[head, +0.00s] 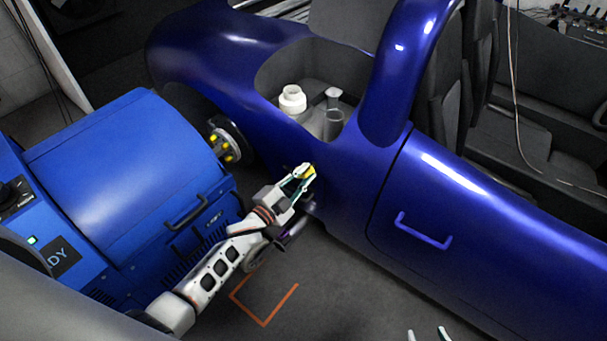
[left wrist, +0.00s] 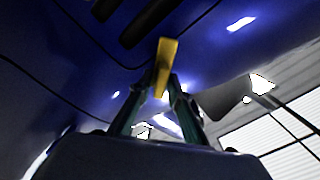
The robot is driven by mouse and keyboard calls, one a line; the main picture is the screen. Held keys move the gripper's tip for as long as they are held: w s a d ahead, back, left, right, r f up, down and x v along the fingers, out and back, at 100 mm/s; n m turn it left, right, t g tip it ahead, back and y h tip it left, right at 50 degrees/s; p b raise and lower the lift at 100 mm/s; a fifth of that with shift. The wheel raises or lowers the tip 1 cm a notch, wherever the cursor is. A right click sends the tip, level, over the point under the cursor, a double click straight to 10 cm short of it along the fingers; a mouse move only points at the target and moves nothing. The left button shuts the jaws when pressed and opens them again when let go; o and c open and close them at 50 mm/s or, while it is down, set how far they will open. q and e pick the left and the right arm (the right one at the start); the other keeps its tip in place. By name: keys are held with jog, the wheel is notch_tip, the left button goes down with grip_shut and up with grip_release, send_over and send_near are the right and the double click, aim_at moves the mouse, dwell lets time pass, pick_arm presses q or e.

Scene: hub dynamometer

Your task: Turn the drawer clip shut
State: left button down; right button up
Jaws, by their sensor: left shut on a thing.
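A small yellow clip (head: 311,171) shows at the side of the blue car body, below the cockpit opening. My left gripper (head: 306,174) is shut on it. In the left wrist view the yellow clip (left wrist: 166,62) stands upright between the tips of my left gripper (left wrist: 168,82), with the blue body panel close behind it. The gripper hides part of the clip in the head view. Only two pale fingertips of my right gripper (head: 427,334) show at the bottom edge of the head view, apart, with nothing between them.
A blue dynamometer cabinet (head: 120,165) with a dark handle (head: 186,212) stands at the left, next to a wheel hub (head: 225,145). The blue car (head: 350,205) fills the right. White and clear containers (head: 292,98) stand in its opening.

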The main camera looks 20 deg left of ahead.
pick_arm(q)
jog(key=shift+r+n+p, duration=0.15)
jog(key=shift+n+p, duration=0.15)
jog(key=shift+n, duration=0.6)
jog(key=n, duration=0.2)
jog(key=shift+n+p, duration=0.4)
jog(key=n+p, duration=0.1)
jog(key=n, duration=0.3)
jog(key=shift+n, duration=0.8)
jog(key=c, duration=2.1)
grip_release()
jog(key=shift+c, duration=0.2)
